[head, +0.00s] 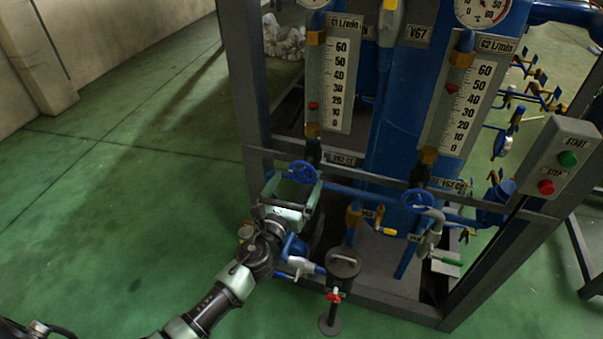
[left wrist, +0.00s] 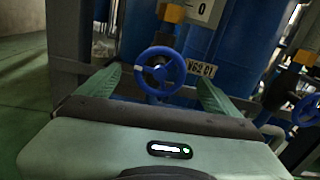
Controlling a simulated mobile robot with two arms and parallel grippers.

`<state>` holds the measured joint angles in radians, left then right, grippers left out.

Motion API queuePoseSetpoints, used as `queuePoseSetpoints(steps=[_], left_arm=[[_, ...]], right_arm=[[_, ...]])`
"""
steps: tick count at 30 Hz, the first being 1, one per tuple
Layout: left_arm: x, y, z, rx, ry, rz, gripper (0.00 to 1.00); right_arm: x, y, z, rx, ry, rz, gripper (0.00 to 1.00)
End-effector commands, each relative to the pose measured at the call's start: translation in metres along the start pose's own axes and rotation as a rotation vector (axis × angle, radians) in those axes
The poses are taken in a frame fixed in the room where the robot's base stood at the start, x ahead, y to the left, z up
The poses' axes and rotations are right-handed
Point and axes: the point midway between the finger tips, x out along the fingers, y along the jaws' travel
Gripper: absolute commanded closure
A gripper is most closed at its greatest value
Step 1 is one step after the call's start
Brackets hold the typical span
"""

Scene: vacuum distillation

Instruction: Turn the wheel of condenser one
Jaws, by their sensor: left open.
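The blue handwheel of condenser one (head: 303,172) is on the left of the frame's front, beside a label ending in C1. In the left wrist view this blue wheel (left wrist: 160,72) faces me, with the C1 label (left wrist: 201,69) to its right. My left gripper (head: 294,184) is open just in front of the wheel. In the left wrist view its green fingers (left wrist: 159,78) appear on either side of the wheel, with visible gaps. I see no contact. My right gripper is in neither view.
A second blue wheel (head: 417,201) is to the right, under the C2 flow meter (head: 468,105). A grey bar (head: 385,181) crosses behind the wheels. A start/stop box (head: 560,165) is at the right. The green floor (head: 120,200) at the left is clear.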

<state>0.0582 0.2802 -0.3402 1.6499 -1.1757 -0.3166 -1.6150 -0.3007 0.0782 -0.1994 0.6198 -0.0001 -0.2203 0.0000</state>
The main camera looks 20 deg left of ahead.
Motion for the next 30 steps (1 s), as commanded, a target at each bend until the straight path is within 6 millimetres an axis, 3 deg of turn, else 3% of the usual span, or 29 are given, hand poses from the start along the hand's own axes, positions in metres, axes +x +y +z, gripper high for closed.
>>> queuePoseSetpoints(steps=[3,9,19,20,26,27,30], left_arm=[[0.022,0.0,0.001,-0.002,-0.001,0.0,0.06],[0.044,0.0,-0.001,-0.004,0.0,0.001,0.06],[0.049,0.0,-0.001,-0.005,0.002,0.0,0.06],[0.049,0.0,-0.001,-0.005,0.002,0.0,0.09],[0.049,0.0,-0.001,-0.005,0.002,0.0,0.65],[0.049,0.0,-0.001,-0.005,0.002,0.0,0.69],[0.049,0.0,-0.001,-0.008,0.002,0.0,0.69]], right_arm=[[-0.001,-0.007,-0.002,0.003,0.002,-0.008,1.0],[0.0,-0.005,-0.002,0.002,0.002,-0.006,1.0],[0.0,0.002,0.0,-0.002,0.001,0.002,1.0],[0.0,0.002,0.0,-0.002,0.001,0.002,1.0],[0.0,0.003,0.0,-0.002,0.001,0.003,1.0],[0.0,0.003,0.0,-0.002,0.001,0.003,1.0],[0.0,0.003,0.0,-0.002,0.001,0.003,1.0]])
